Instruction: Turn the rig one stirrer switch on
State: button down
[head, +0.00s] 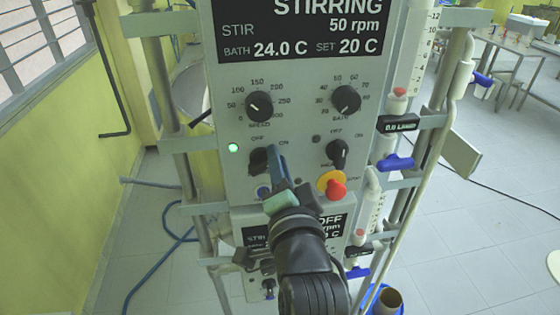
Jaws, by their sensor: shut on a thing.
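The stirrer switch (257,159) is a black rotary knob at the lower left of the grey control panel (300,125), between OFF and ON marks. My gripper (268,160) comes up from below and is shut on this knob; the fingers partly hide it, so its exact angle is hard to read. A green lamp (233,147) left of the switch is lit. The display (312,35) above reads STIRRING, 50 rpm, bath 24.0 C, set 20 C.
A speed knob (259,105) and a bath knob (346,99) sit above. A second black switch (338,153) and a red stop button (335,190) on yellow are close at right. A lower panel display (333,222) shows OFF. Glassware with blue valves (397,163) flanks the right side.

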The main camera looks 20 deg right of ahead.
jog(key=shift+w+a+f, duration=0.2)
jog(key=shift+a+f, duration=0.25)
jog(key=shift+f, duration=0.1)
jog(key=c, duration=0.9)
grip_release()
jog(key=shift+o, duration=0.6)
jog(key=shift+a+r, duration=0.1)
jog(key=shift+a, duration=0.05)
jog(key=shift+r, duration=0.1)
jog(key=p+v, duration=0.2)
jog(key=v, duration=1)
jog(key=shift+s, duration=0.45)
